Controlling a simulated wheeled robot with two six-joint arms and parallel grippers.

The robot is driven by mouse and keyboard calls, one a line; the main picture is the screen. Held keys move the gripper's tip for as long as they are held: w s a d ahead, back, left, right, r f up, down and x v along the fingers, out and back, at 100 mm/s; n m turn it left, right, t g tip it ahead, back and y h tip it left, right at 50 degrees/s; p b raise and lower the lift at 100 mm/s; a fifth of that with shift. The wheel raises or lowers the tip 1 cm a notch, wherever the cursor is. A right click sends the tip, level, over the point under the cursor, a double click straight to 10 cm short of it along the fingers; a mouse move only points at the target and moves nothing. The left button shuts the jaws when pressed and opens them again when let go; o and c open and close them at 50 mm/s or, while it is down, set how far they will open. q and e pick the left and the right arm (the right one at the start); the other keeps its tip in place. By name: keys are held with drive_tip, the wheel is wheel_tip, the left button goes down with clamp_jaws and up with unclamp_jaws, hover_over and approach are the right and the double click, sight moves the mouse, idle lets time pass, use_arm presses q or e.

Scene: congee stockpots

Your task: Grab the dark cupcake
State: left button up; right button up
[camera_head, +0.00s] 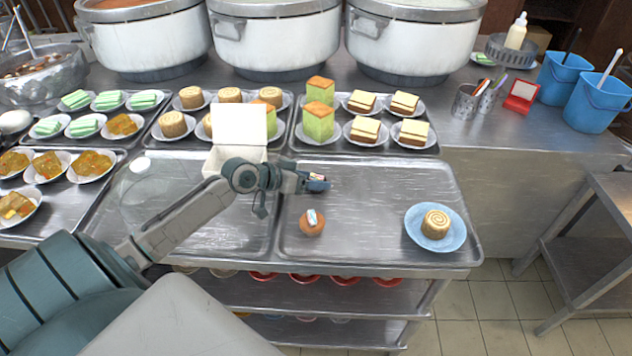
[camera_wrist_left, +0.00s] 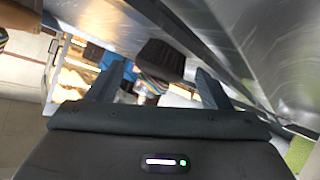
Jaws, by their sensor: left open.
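The dark cupcake (camera_wrist_left: 162,60) shows in the left wrist view with a dark brown top and a striped wrapper. It sits between and just beyond the two spread fingers of my left gripper (camera_wrist_left: 160,85). I cannot tell whether they touch it. In the head view my left gripper (camera_head: 312,183) is low over the steel trays, right of the open white box (camera_head: 240,122). It hides most of the cupcake there. My right gripper is not in view.
A brown round cake (camera_head: 312,226) with a pale patch sits just in front of the gripper. A swirl cake (camera_head: 436,223) stands on a blue plate (camera_head: 453,241) to the right. Plated cakes fill the trays behind. Large stockpots (camera_head: 278,45) stand at the back. The tray between the two cakes is clear.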

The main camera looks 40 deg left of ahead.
use_arm(q)
drive_tip(key=shift+f, duration=0.1)
drive_tip(key=c, duration=1.1)
